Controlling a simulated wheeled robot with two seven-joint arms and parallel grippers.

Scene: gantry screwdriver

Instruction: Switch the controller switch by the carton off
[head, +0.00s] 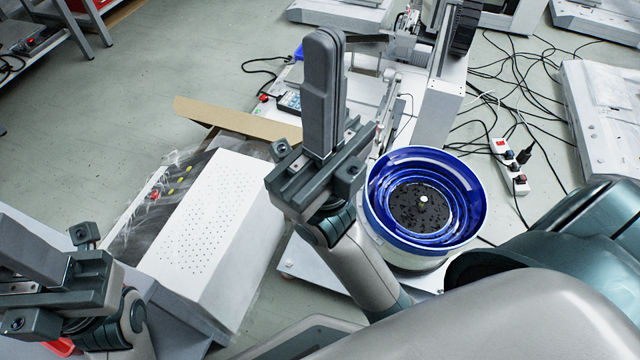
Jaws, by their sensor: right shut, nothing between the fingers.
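The carton shows as a brown cardboard flap (238,119) left of centre, beside a white perforated box (218,205). Just behind the flap, a small controller with a keypad (289,102) sits at the bench's left edge. A small red part (264,98) shows at its left end; whether this is the switch, and its position, is too small to tell. My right gripper (323,42) is shut and empty, its fingers pointing up the picture, to the right of the controller. My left gripper (15,235) is at the lower left, partly cut off by the frame edge, away from the controller.
A blue-rimmed bowl feeder (428,205) stands right of my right gripper. The gantry machine (440,100) rises behind it. Black cables and a white power strip (510,165) with red switches lie on the floor at right. Open floor (180,65) lies at upper left.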

